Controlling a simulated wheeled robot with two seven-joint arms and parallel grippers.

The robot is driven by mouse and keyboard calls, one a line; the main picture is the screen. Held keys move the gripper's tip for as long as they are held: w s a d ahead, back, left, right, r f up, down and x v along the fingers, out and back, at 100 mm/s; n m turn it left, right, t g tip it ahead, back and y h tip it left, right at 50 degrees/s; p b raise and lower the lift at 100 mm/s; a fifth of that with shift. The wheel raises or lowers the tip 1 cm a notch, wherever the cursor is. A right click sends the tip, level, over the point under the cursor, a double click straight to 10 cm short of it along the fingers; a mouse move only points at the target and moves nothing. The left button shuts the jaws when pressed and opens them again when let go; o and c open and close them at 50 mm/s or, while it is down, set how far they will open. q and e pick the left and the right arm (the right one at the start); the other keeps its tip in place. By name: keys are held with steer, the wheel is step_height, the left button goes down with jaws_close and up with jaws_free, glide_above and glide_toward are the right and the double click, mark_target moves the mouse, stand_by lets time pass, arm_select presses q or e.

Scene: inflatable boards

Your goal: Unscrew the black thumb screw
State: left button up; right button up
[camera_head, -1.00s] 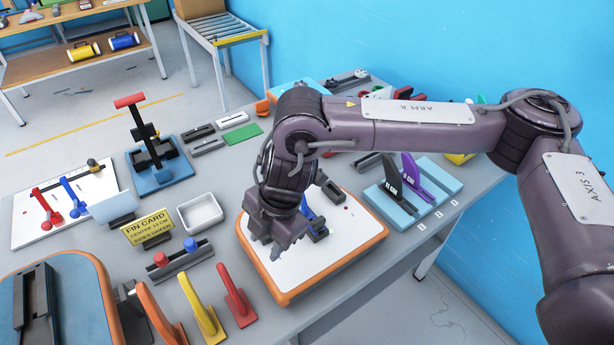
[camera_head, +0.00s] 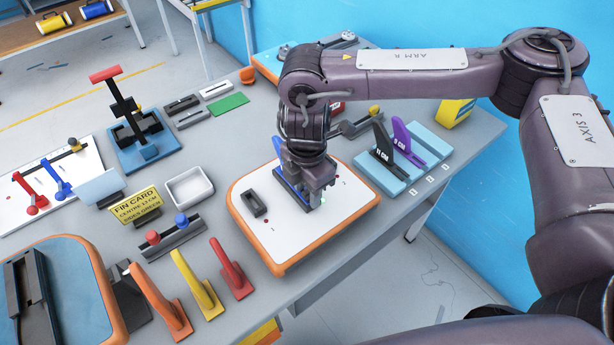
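A white board with an orange rim (camera_head: 283,266) lies near the table's front edge. On it are a black slotted box (camera_head: 254,203) at the left and a blue part (camera_head: 285,184) near the middle. My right gripper (camera_head: 314,203) points down at the blue part, low over the board. Its fingers overlap that spot, so I cannot tell whether they touch or hold anything. I cannot make out the black thumb screw; the gripper may hide it. My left gripper is not in view.
Left of the board stand a rack with red and blue knobs (camera_head: 168,241), a yellow fin card (camera_head: 136,206) and a white tray (camera_head: 191,187). Red (camera_head: 232,269), yellow (camera_head: 198,287) and orange (camera_head: 160,303) fins stand in front. A light-blue rack (camera_head: 371,175) with fins is right.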

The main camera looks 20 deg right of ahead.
steer(key=shift+f, duration=0.1)
steer(key=shift+c, duration=0.7)
jaws_close()
steer(key=c, duration=0.5)
jaws_free()
steer(key=shift+c, duration=0.2)
jaws_close()
steer(key=shift+s+n, duration=0.1)
steer(key=shift+n, duration=1.6)
steer(key=shift+n+b, duration=0.35)
steer(key=shift+n, duration=0.35)
steer(key=shift+d+n, duration=0.1)
steer(key=shift+n, duration=1)
